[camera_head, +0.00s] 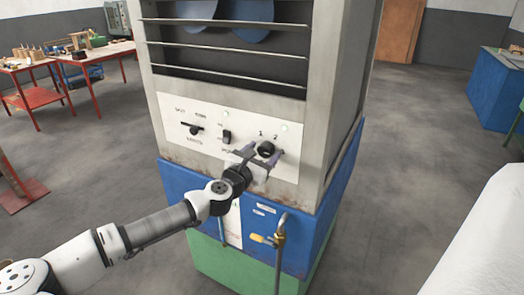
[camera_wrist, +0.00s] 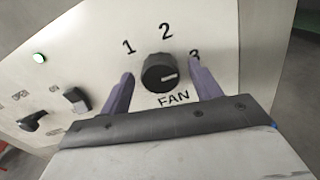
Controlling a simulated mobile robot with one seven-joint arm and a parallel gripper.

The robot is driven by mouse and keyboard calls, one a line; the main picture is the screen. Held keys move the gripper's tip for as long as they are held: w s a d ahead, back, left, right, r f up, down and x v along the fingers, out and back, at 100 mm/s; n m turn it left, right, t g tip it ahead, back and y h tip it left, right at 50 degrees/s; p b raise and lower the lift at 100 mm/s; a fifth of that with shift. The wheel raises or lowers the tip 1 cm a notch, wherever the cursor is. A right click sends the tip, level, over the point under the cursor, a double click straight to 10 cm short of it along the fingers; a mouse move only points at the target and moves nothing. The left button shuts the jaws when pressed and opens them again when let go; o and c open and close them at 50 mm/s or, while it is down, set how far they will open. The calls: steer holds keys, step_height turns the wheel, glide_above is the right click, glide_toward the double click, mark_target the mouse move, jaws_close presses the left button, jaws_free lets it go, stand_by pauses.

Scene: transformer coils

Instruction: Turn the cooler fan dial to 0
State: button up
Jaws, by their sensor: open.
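The fan dial (camera_head: 266,148) is a round black knob on the white control panel of the cooler. In the wrist view the fan dial (camera_wrist: 158,70) stands above the word FAN, with 1 and 2 printed above it and a partly covered 3 at its right. A short pale mark on the knob lies towards its right side. No 0 is visible. My gripper (camera_head: 262,153) is in front of the panel. In the wrist view my open gripper (camera_wrist: 160,72) has one purple finger on each side of the dial, with gaps visible between them and the knob.
To the left on the panel are a black switch (camera_wrist: 76,99) and another black knob (camera_wrist: 32,121), with a green light (camera_wrist: 39,57) above. Below the panel, a pipe with a yellow-handled tap (camera_head: 279,240) sticks out from the blue base.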

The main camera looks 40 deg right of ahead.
steer(key=c, duration=1)
